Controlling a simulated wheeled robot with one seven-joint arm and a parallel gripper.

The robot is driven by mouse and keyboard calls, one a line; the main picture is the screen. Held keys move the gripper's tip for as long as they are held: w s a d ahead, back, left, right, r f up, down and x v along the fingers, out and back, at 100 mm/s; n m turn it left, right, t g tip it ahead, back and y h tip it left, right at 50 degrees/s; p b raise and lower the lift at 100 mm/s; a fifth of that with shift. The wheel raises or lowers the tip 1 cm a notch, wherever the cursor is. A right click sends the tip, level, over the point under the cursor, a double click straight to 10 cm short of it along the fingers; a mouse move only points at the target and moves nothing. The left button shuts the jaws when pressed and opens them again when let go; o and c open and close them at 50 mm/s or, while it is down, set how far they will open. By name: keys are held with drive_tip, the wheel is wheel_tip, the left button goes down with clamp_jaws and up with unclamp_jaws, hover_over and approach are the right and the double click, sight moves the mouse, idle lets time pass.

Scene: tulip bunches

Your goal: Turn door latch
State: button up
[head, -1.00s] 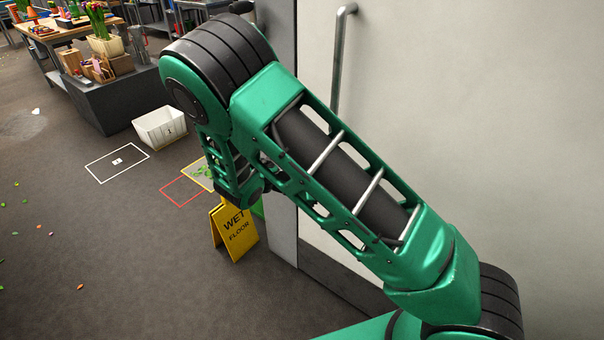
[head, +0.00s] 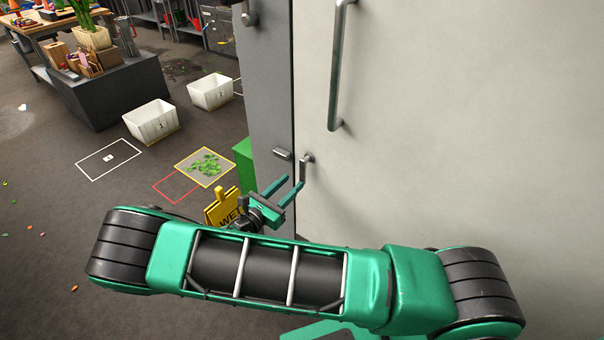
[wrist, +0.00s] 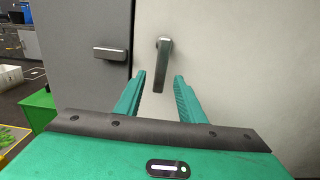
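The door latch (head: 304,170) is a small grey metal lever on the left edge of the pale door (head: 440,120), below a long vertical pull handle (head: 338,70). In the wrist view the latch lever (wrist: 162,68) hangs straight down. My gripper (head: 290,187) is open and empty, pointing at the latch. In the wrist view its two fingers (wrist: 159,80) lie to the left and right of the lever's lower end. I see no contact between fingers and lever. A short grey catch (wrist: 110,53) sits on the dark frame to the left.
A yellow wet floor sign (head: 222,208) and a green box (head: 243,160) stand close to my gripper. White bins (head: 152,122) and a dark grey block (head: 110,95) are at the left. The floor at the lower left is mostly clear.

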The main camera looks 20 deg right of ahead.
sight(301, 174)
drive_tip(key=x, duration=0.7)
drive_tip(key=shift+w+d, duration=0.1)
drive_tip(key=shift+d, duration=0.05)
clamp_jaws()
